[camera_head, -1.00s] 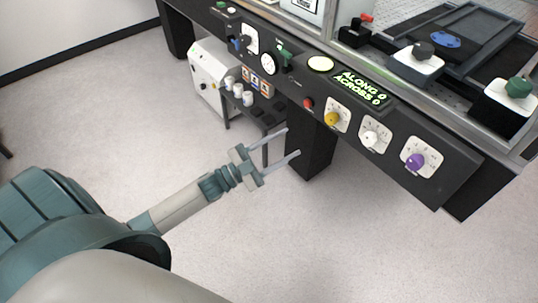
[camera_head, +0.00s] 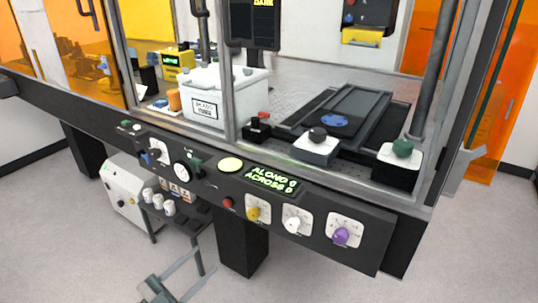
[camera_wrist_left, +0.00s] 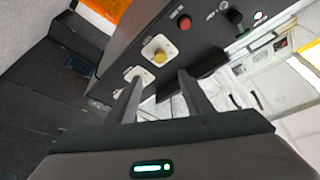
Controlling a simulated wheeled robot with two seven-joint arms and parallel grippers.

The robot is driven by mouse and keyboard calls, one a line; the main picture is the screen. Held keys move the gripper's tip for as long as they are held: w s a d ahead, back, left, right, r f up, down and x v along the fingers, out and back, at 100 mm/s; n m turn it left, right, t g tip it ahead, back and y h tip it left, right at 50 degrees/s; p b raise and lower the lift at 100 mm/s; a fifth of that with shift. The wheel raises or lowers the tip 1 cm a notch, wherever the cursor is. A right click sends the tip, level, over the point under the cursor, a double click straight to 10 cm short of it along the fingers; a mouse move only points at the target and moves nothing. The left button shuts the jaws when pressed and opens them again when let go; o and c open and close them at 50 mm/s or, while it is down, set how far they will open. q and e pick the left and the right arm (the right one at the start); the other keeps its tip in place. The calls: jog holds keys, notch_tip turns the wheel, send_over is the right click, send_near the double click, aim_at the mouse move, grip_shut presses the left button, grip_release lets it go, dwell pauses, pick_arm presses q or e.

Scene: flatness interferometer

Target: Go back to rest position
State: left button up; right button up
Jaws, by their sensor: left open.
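My left gripper (camera_head: 172,279) shows at the bottom of the head view, cut off by the lower edge. It is open and empty, in front of and below the control panel (camera_head: 330,258). In the left wrist view its two fingers (camera_wrist_left: 158,102) stand apart with nothing between them. Beyond them the panel shows a yellow knob (camera_wrist_left: 159,57) and a red button (camera_wrist_left: 184,22), apart from the fingers. My right gripper is in neither view.
The panel carries a yellow knob (camera_head: 253,214), a white knob (camera_head: 292,224), a purple knob (camera_head: 341,236) and a lit display (camera_head: 272,181). A black leg (camera_head: 243,247) and a low shelf with white cups (camera_head: 168,208) stand beneath. Floor is open at lower right.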

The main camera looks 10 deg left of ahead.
pick_arm(q)
jog(key=s+f+n+g+y+p, duration=0.25)
jog(key=f+n+y, duration=0.25)
jog(key=f, duration=0.8)
jog(key=s+f+n+g+y+p, duration=0.25)
jog(key=f+n+y, duration=0.2)
jog(key=f, duration=0.75)
jog(key=s+d+f+n+g, duration=0.1)
jog(key=s+d+f+g, duration=0.1)
jog(key=s+f, duration=0.3)
jog(key=s+d+f+g+y+p, duration=0.1)
jog(key=s+d+f+g, duration=0.2)
jog(key=s, duration=0.5)
jog(key=s+d+f+n+g+p, duration=0.1)
jog(key=s+d+f+g, duration=0.1)
jog(key=s+d+f, duration=0.3)
notch_tip(320, 180, down, 3)
jog(key=shift+s+f+n, duration=0.1)
jog(key=shift+s+n, duration=0.25)
jog(key=shift+s, duration=0.5)
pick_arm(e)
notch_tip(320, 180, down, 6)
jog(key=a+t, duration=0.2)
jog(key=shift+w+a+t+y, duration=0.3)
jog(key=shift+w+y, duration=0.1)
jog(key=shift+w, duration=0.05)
pick_arm(q)
jog(key=shift+w, duration=0.1)
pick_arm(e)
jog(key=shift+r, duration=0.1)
